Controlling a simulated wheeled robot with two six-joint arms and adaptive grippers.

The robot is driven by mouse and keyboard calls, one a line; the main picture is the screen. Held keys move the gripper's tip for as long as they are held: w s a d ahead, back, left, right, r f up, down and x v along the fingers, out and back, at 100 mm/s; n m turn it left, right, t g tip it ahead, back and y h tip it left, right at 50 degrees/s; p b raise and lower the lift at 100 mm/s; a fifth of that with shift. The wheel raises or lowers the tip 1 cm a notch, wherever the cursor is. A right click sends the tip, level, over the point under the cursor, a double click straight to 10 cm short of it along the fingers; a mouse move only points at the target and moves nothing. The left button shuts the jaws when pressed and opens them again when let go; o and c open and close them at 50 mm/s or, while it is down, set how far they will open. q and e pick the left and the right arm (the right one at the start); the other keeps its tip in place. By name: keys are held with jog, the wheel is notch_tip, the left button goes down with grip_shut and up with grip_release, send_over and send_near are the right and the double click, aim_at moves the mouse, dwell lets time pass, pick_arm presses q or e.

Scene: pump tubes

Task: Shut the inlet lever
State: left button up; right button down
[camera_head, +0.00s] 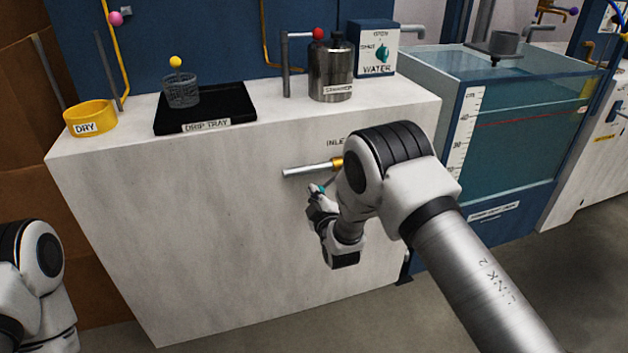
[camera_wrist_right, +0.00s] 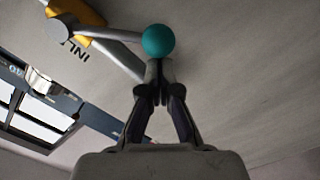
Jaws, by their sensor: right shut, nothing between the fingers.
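The inlet valve sticks out of the front of the white cabinet, with a yellow body (camera_head: 337,163) and a pale pipe (camera_head: 305,170) pointing left. Its lever ends in a teal ball knob (camera_head: 321,188), mostly hidden behind my right gripper in the head view. The wrist view shows the teal knob (camera_wrist_right: 158,40) clearly, with the yellow body (camera_wrist_right: 76,12) at upper left. My right gripper (camera_head: 316,193) is shut and empty. Its fingertips (camera_wrist_right: 155,72) are close to the knob; I cannot tell whether they touch. My left gripper is outside the frame.
On the cabinet top (camera_head: 270,112) stand a yellow DRY ring (camera_head: 90,127), a black drip tray (camera_head: 225,105) with a wire basket (camera_head: 181,91), a metal canister (camera_head: 331,72) and a blue WATER box (camera_head: 373,48). A water tank (camera_head: 500,150) stands at right.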

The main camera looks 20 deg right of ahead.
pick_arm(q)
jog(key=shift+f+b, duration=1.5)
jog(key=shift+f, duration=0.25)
pick_arm(e)
jog(key=d+f+n, duration=0.6)
jog(key=n, duration=0.3)
jog(key=shift+d, duration=0.35)
jog(key=shift+w, duration=0.15)
jog(key=shift+f, duration=0.1)
